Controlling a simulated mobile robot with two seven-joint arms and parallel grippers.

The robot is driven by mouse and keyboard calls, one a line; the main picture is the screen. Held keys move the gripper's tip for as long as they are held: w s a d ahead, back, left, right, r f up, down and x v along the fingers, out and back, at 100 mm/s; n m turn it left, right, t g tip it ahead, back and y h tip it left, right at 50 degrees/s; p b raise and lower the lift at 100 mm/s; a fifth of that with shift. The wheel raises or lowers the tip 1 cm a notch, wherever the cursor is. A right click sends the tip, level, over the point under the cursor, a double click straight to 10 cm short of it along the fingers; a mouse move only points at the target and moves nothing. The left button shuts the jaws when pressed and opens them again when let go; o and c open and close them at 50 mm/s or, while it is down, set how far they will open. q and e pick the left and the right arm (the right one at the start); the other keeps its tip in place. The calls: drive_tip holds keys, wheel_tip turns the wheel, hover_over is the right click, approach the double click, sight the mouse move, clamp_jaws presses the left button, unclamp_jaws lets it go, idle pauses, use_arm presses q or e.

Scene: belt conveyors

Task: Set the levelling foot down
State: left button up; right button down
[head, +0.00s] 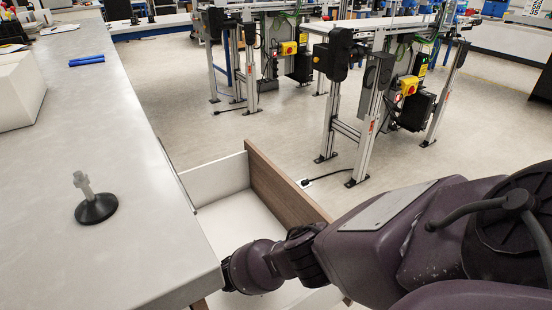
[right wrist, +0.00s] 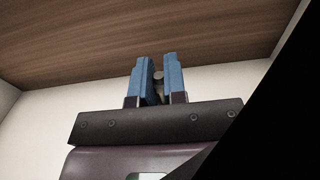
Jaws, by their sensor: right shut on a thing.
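In the right wrist view my right gripper (right wrist: 158,80) is shut, its blue fingers on either side of a small grey metal piece. This looks like the stem of a levelling foot (right wrist: 158,76); the rest of it is hidden. In the head view my right arm reaches down into the open drawer (head: 290,187), and the gripper is hidden by the arm and table edge. Another levelling foot (head: 95,207), with a black round base and grey stem, stands upright on the grey table (head: 130,260). My left gripper is in neither view.
The drawer has a wood-brown side and white floor, which shows bare where visible. Blue pens (head: 86,61) and a white box (head: 18,90) lie on the table. Conveyor stands (head: 375,95) are beyond, with open floor between.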

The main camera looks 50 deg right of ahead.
drive_tip(key=f, duration=0.1)
drive_tip(key=f+b, duration=0.1)
drive_tip(key=f, duration=0.1)
drive_tip(key=shift+s+f, duration=0.2)
drive_tip(key=shift+s, duration=0.05)
drive_tip(key=shift+w+f+b, duration=0.15)
drive_tip(key=shift+f+b, duration=0.25)
drive_tip(key=shift+b, duration=0.05)
drive_tip(key=shift+w+r, duration=0.1)
drive_tip(key=shift+r, duration=0.1)
drive_tip(key=shift+f, duration=0.2)
drive_tip(key=c, duration=1.2)
unclamp_jaws()
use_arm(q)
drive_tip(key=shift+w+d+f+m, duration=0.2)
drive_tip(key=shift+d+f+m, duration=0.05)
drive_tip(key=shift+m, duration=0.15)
use_arm(e)
drive_tip(key=shift+o, duration=0.2)
drive_tip(key=shift+r, duration=0.1)
